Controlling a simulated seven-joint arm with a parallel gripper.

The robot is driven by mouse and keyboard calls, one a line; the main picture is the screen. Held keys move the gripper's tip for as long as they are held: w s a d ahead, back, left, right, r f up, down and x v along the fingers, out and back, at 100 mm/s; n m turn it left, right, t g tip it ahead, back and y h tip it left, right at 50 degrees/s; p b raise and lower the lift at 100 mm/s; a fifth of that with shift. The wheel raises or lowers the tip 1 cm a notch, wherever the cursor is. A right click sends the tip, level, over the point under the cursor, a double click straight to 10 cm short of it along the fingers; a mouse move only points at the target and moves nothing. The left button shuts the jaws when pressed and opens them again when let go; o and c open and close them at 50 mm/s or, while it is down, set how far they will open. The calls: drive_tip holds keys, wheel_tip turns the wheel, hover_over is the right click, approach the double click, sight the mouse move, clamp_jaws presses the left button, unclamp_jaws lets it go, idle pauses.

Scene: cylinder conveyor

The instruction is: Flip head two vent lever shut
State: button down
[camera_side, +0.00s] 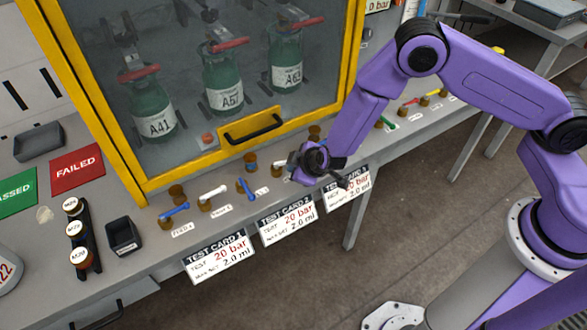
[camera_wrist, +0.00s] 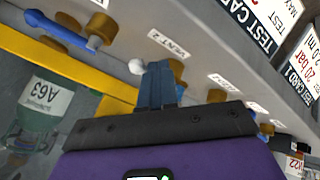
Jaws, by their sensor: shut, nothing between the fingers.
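In the wrist view the VENT 2 label (camera_wrist: 168,43) is beside a brass valve (camera_wrist: 178,70). The white end of the vent lever (camera_wrist: 136,66) shows at the left of my fingers; the fingers hide the rest of it. My gripper (camera_wrist: 157,70) is shut with nothing in it, its fingertips at the lever and valve. Whether they touch the lever I cannot tell. In the side view my gripper (camera_side: 302,166) is low over the bench's front strip, right of the blue second feed lever (camera_side: 245,188).
A blue lever (camera_wrist: 60,35) is at the upper left of the wrist view. In the side view, the white first vent lever (camera_side: 212,191) and blue first feed lever (camera_side: 174,210) stand farther left. The yellow-framed cabinet (camera_side: 240,145) with several green cylinders is close behind. Test cards (camera_side: 288,222) hang in front.

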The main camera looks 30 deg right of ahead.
drive_tip(key=shift+w+d, duration=0.8)
drive_tip(key=shift+d, duration=0.1)
drive_tip(key=shift+w+d, duration=0.15)
drive_tip(key=shift+w, duration=0.1)
drive_tip(key=shift+s, duration=0.15)
drive_tip(key=s, duration=0.4)
drive_tip(key=shift+s+a+f, duration=0.25)
drive_tip(key=shift+s+f, duration=0.05)
drive_tip(key=shift+f, duration=0.1)
drive_tip(key=s+d+r, duration=0.4)
drive_tip(key=r, duration=0.3)
drive_tip(key=shift+s+r, duration=0.35)
drive_tip(key=shift+s, duration=0.05)
